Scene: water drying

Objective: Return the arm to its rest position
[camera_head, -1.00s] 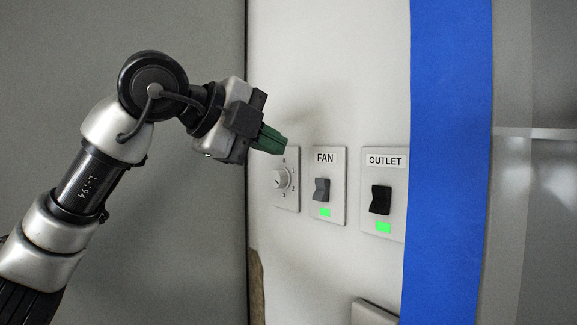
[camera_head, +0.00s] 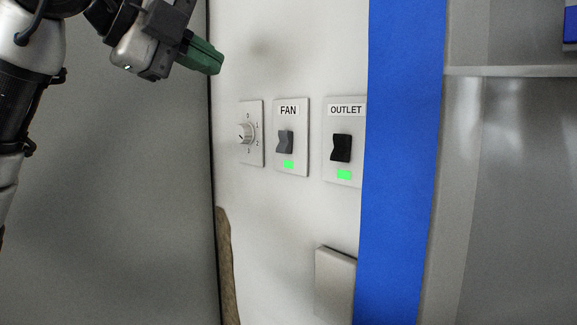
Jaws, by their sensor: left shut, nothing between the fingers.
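My left gripper (camera_head: 204,58) is at the upper left of the head view, with its green fingers shut and empty. It is above and left of the rotary dial (camera_head: 244,133) and apart from the panel. The left arm comes in along the left edge and is partly cut off by the frame. The FAN switch (camera_head: 286,142) is a grey rocker with a green light below it. The OUTLET switch (camera_head: 341,148) is a black rocker, also with a green light below. My right gripper is not in view.
The white panel (camera_head: 275,215) holds the switch plates, with a blank light-grey box (camera_head: 335,284) low on it. A blue vertical strip (camera_head: 400,160) stands right of it, then a grey metal surface (camera_head: 505,190). A grey wall (camera_head: 130,210) is on the left.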

